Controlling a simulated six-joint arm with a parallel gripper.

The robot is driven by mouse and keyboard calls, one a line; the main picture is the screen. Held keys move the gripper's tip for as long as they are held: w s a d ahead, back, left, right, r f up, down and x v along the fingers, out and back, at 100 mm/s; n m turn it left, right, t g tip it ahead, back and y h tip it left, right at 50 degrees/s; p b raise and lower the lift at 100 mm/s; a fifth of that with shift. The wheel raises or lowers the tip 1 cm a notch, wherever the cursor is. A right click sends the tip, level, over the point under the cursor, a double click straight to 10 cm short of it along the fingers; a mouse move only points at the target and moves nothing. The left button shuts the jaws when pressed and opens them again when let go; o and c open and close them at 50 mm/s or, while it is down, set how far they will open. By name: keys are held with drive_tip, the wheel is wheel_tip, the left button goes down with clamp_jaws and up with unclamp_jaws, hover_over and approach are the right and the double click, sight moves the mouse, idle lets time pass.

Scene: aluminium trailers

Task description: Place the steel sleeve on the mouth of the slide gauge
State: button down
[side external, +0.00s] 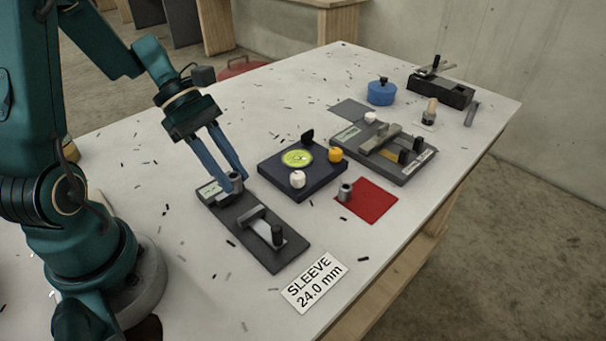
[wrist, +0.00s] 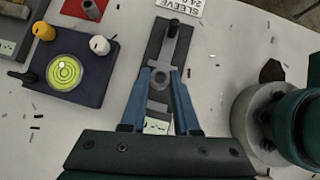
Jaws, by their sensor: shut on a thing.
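My gripper (side external: 234,187) is shut on a grey steel sleeve (side external: 235,181), which stands about upright between the blue fingertips. In the wrist view the round end of the sleeve (wrist: 160,79) shows between the fingers. The sleeve is over the display end of the slide gauge (side external: 285,257), a dark plate with a small display (side external: 210,190), a grey slide and a black knob (side external: 278,235). I cannot tell whether the sleeve touches the gauge. A card (side external: 314,282) reading "SLEEVE 24.0 mm" lies at the plate's near end.
A navy block (side external: 275,176) with a green round level and white and yellow knobs stands right of the gauge. Beyond are a red mat (side external: 377,201) with a grey cylinder (side external: 345,192), another gauge (side external: 415,170), and a blue round box (side external: 381,94). Dark chips are scattered about.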

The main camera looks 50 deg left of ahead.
drive_tip(key=shift+f, duration=2.6)
drive_tip(key=c, duration=0.7)
unclamp_jaws()
drive_tip(key=shift+f, duration=0.1)
drive_tip(key=shift+o, duration=0.2)
drive_tip(key=v, duration=1.1)
wheel_tip(320, 180, up, 4)
drive_tip(key=m+y, duration=0.5)
drive_tip(key=m, duration=0.4)
hover_over(237, 207)
drive_tip(key=s, duration=0.4)
drive_tip(key=shift+s+d+r+m+t+y, duration=0.4)
drive_tip(key=shift+d+m+t, duration=0.3)
drive_tip(key=shift+m, duration=1.15)
drive_tip(key=shift+s+d+r+m+t+y, duration=0.2)
drive_tip(key=shift+s+d+m+t+y, duration=0.4)
drive_tip(key=shift+m, duration=1.3)
drive_tip(key=shift+s+d+r+m+t+y, duration=0.3)
drive_tip(key=shift+d+m+t, duration=0.55)
drive_tip(key=shift+m, duration=1)
